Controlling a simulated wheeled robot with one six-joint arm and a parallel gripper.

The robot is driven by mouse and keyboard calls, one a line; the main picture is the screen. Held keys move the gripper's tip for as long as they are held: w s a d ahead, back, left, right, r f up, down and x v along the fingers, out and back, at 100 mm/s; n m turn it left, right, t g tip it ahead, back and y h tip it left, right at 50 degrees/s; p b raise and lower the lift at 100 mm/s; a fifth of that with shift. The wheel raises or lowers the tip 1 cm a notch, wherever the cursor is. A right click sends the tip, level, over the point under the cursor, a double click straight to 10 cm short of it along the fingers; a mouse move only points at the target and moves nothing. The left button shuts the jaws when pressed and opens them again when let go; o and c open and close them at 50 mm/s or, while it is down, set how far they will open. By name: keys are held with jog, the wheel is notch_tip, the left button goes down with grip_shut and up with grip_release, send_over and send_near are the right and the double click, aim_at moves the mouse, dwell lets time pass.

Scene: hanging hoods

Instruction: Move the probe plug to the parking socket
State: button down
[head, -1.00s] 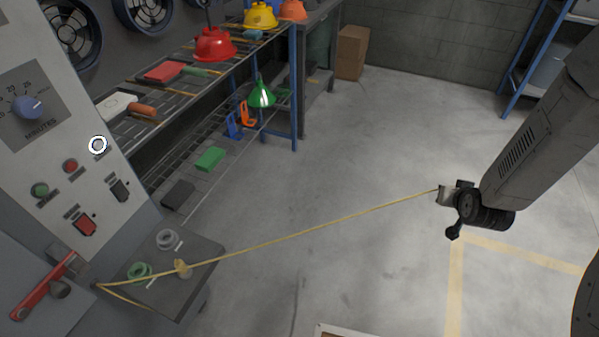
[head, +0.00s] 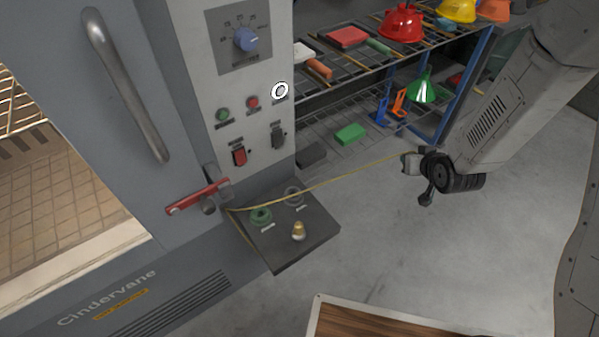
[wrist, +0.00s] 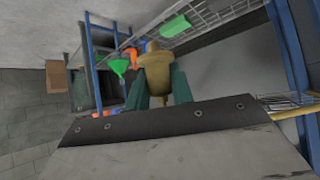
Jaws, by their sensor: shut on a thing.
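My gripper (wrist: 158,86) has its two dark green fingers closed on either side of a tan plug (wrist: 155,62) in the wrist view. In the head view my gripper (head: 408,163) is at right of centre, away from the machine, and the plug is too small to make out. A yellow cable (head: 325,184) runs from the machine's side to my gripper. A dark ledge (head: 285,255) on the machine bears a green ring socket (head: 260,216) and a grey ring socket (head: 293,195). Their labels are too small to read, so I cannot tell which is parking.
A brass knob-like piece (head: 299,231) stands on the ledge. A red handle (head: 197,196) juts out left of it. A wooden-topped surface (head: 385,323) is at the bottom. Open floor lies between ledge and arm.

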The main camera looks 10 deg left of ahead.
jog(key=s+a+n+g+y, duration=0.2)
jog(key=s+a+n, duration=0.1)
jog(key=a, duration=0.7)
jog(key=s+a+n+g+y, duration=0.2)
jog(key=s+a+n, duration=0.2)
jog(key=a, duration=0.6)
jog(key=s+a+n+g+y, duration=0.2)
jog(key=s+a+n, duration=0.2)
jog(key=a, duration=0.6)
jog(key=shift+s+a+r+g, duration=0.1)
jog(key=shift+s+r+g, duration=0.05)
jog(key=shift+s, duration=0.55)
jog(key=shift+s+r+g, duration=0.1)
jog(key=shift+s+g, duration=0.05)
jog(key=shift+s, duration=0.5)
jog(key=shift+f+n, duration=0.15)
jog(key=shift+n, duration=0.15)
jog(key=shift+f, duration=0.5)
jog(key=shift+s+f, duration=0.1)
jog(key=shift+f, duration=1.5)
jog(key=c, duration=1.1)
grip_release()
jog(key=shift+c, duration=0.2)
